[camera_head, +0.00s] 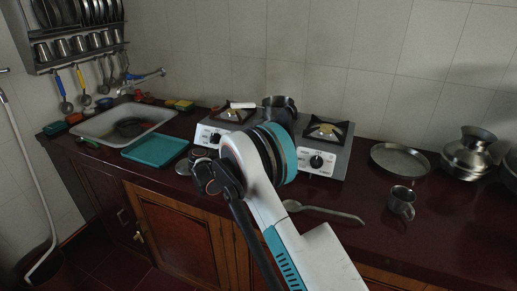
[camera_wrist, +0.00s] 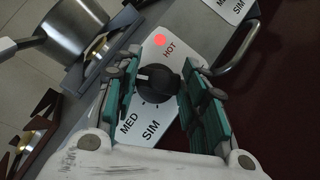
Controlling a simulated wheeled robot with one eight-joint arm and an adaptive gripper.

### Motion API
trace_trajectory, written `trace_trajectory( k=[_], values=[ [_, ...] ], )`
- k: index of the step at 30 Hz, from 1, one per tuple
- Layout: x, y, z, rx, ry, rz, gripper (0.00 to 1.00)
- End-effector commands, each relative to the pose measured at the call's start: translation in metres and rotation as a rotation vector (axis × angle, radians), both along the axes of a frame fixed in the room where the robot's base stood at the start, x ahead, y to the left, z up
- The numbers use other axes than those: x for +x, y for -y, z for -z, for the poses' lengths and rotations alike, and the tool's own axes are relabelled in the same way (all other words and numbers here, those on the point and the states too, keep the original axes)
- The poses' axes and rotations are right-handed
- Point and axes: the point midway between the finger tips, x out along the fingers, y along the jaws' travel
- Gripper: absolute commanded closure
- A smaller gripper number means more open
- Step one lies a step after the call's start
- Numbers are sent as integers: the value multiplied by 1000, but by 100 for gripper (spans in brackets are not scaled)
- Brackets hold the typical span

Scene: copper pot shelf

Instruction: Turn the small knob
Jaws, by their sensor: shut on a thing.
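A black round knob (camera_wrist: 155,78) sits on a white stove panel (camera_wrist: 150,118) marked HOT, MED and SIM, with a red dot by HOT. My gripper (camera_wrist: 161,66) has its teal-padded fingers on both sides of this knob and is shut on it. My arm hides most of the gripper there. A second black knob (camera_head: 316,161) is on the stove's right panel. Whether the two knobs differ in size is hard to tell.
A pot (camera_wrist: 72,28) with a long handle stands behind the knob. A metal rail (camera_wrist: 243,50) curves near the right finger. A spoon (camera_head: 335,213), a mug (camera_head: 402,203) and a round tray (camera_head: 400,158) lie to the right. A teal tray (camera_head: 155,150) is left.

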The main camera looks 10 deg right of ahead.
Motion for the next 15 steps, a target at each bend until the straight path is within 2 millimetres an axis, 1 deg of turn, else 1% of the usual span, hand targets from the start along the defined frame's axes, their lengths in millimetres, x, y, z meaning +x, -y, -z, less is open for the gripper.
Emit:
trace_trajectory(
  k=[6, 15],
  values=[
    [1, 0, -3, 133, 94, 94, 85],
    [1, 0, -2, 266, 190, 190, 85]
  ],
)
